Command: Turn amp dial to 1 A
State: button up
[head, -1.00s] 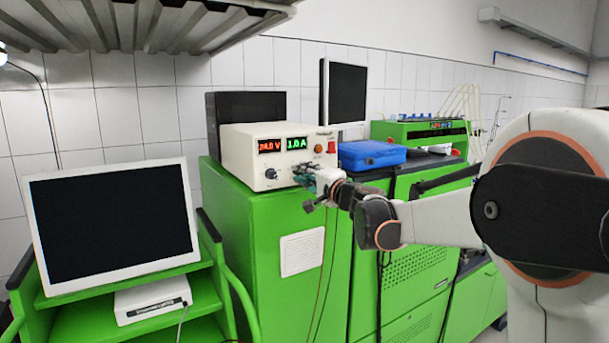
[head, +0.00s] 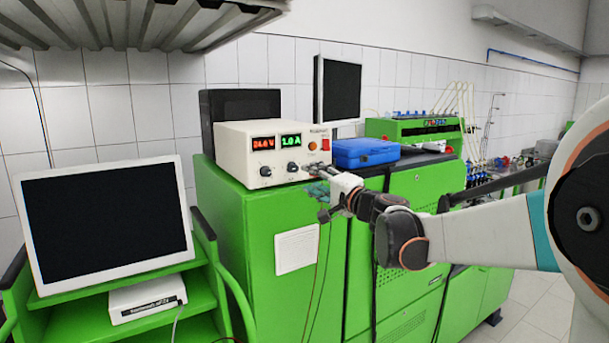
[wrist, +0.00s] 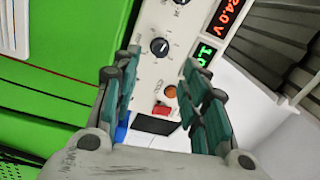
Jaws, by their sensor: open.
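The cream power supply (head: 235,150) shows a red voltage readout (head: 263,143) and a green readout of 1.0 A (head: 291,140) in the head view. The black amp dial (head: 292,167) is below the green readout, right of the voltage dial (head: 265,171). My gripper (head: 313,181) is to the right of and slightly below the amp dial, in front of the panel and apart from it. In the wrist view the amp dial (wrist: 159,46) lies between the two teal fingertips, beyond them. The fingers are spread and empty. The dial's pointer is too small to read exactly.
An orange button (wrist: 170,91) and a red switch (wrist: 162,108) sit beside the amp dial. A blue case (head: 365,153) is right of the supply on the green cabinet (head: 250,225). Thin cables hang down the cabinet front. A monitor (head: 105,225) stands at left.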

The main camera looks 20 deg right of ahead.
jog(key=v, duration=0.4)
jog(key=shift+s, duration=0.2)
